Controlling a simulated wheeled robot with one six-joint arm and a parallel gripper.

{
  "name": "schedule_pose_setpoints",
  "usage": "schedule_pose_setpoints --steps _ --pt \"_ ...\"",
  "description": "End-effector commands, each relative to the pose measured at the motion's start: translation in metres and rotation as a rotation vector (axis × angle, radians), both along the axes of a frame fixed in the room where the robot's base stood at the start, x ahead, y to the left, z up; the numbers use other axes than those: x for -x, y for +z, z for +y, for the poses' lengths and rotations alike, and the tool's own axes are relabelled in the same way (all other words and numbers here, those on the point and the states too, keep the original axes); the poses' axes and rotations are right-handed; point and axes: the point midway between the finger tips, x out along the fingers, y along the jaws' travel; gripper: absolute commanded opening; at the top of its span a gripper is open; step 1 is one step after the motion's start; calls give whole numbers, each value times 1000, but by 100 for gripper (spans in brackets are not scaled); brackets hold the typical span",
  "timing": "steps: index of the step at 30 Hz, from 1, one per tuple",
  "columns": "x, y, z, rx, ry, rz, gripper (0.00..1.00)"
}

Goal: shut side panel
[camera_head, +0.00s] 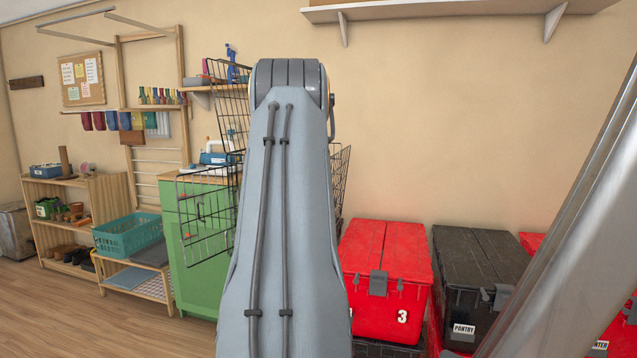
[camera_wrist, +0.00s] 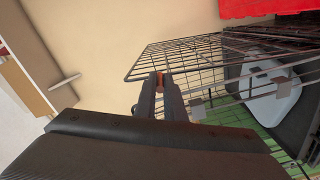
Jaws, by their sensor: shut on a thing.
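A black wire crate stands behind my arm in the head view, with open wire panels showing on both sides of the arm. One wire panel (camera_head: 207,213) juts out at the left in front of a green cabinet. In the wrist view, a wire side panel (camera_wrist: 185,53) spans the middle, standing out from the crate. My gripper (camera_wrist: 160,80) is shut on the near edge of this side panel, with a small orange-brown spot between the fingertips. My arm hides the gripper and most of the crate in the head view.
Red totes (camera_head: 410,252) and a black tote (camera_head: 478,245) stand at the right along the wall. The green cabinet (camera_head: 184,275) is left of my arm. A teal basket (camera_head: 128,238) sits on a low rack. A wall shelf (camera_head: 440,10) hangs above.

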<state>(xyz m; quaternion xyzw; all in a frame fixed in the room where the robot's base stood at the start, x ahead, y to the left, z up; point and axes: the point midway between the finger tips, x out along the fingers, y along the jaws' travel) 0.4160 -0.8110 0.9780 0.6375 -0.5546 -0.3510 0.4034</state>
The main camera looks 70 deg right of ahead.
Motion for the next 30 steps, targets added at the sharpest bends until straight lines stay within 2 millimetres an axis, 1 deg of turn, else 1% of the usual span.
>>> schedule_pose_setpoints --steps 6,7,9,10,20,23,30 --pt "-1 0 0 0 1 0 0" --pt "-1 0 0 0 1 0 13" --pt "-1 0 0 0 1 0 24" --pt "-1 0 1 0 2 0 28" --pt "-1 0 3 0 2 0 28" --pt "-1 0 13 -1 4 0 28" --pt "5 0 51 0 2 0 28"
